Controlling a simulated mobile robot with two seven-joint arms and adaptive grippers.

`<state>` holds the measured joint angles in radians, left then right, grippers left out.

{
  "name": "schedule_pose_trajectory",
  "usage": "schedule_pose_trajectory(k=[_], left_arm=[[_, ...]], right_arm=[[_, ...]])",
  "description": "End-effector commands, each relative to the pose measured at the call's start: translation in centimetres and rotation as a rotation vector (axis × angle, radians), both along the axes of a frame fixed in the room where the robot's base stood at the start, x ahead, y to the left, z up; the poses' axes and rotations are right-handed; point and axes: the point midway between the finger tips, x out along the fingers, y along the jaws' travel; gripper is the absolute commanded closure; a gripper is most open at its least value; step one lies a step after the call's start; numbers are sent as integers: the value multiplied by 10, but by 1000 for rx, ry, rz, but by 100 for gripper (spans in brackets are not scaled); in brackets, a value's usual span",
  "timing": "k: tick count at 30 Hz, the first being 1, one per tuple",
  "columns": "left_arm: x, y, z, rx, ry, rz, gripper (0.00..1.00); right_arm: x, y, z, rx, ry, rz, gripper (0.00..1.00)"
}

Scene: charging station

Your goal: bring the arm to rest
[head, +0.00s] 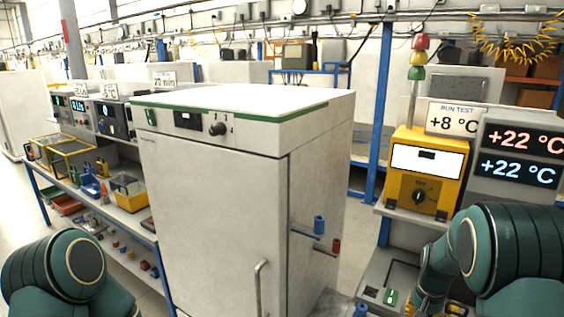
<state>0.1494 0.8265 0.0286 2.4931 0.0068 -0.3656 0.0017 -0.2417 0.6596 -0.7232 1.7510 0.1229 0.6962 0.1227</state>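My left arm shows only as a dark green rounded link at the lower left corner, and its gripper is out of the picture. My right arm comes in at the lower right as dark green ribbed links that bend down past the picture's bottom edge. I see no fingers of the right gripper. A large grey-white cabinet (212,215) with a green-trimmed top stands between the two arms. Its door with a bar handle (260,287) looks shut. A blue peg (319,225) and a red peg (336,246) stick out at its right side.
A yellow test unit (428,170) stands on a bench at the right, near my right arm, beside a display reading +22 °C (520,153). A signal lamp stack (418,57) rises behind it. At the left, a long bench holds instruments and a yellow bin (129,192).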

Motion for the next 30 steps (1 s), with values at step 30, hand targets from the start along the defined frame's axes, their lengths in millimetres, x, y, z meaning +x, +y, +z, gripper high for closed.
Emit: schedule_pose_trajectory(k=[30], left_arm=[[-6,-4,-77,7,16,-11,53]], right_arm=[[-187,246,-228,315,-190,389,100]])
